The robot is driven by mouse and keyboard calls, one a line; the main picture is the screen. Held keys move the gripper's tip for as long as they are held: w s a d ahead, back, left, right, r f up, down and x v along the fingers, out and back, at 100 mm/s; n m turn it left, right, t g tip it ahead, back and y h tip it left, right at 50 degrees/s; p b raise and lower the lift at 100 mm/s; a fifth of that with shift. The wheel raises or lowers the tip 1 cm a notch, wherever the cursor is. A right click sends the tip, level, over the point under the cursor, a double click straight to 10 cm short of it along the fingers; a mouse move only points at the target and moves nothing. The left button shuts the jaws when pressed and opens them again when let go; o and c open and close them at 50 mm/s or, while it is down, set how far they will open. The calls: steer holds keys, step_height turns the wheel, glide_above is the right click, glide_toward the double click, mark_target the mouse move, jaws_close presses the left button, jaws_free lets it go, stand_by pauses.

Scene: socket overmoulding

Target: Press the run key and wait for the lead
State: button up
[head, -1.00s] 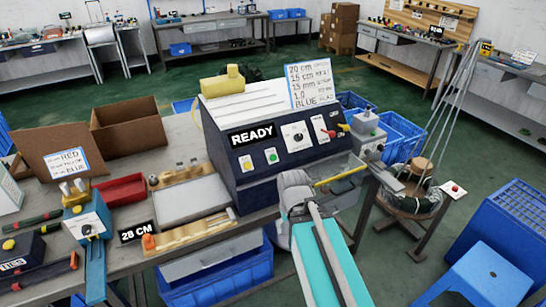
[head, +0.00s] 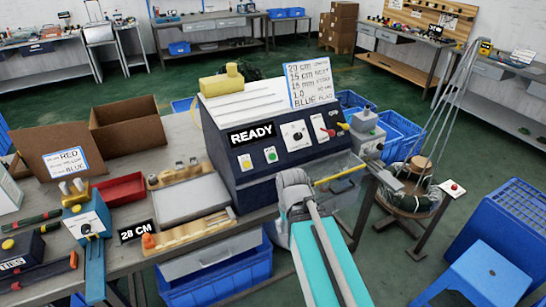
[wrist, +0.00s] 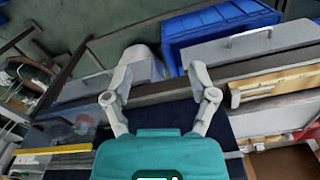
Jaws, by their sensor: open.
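The dark blue machine (head: 290,175) stands on the bench with a READY sign (head: 251,135) on its sloped front. Its panel has a green key (head: 271,155), a yellow key (head: 246,162), a dial (head: 298,134) and a red lever (head: 327,131). Which key is the run key I cannot read. In the wrist view my gripper (wrist: 161,70) is open, fingers apart with nothing between them, over the bench edge and machine front. I cannot make out a lead at the machine.
A handwritten card (head: 308,84) stands on the machine. A clear guard with a yellow bar (head: 340,173) is at its right front. A blue stool (head: 478,277) stands right.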

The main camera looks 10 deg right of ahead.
jaws_close()
stand_by(1.3)
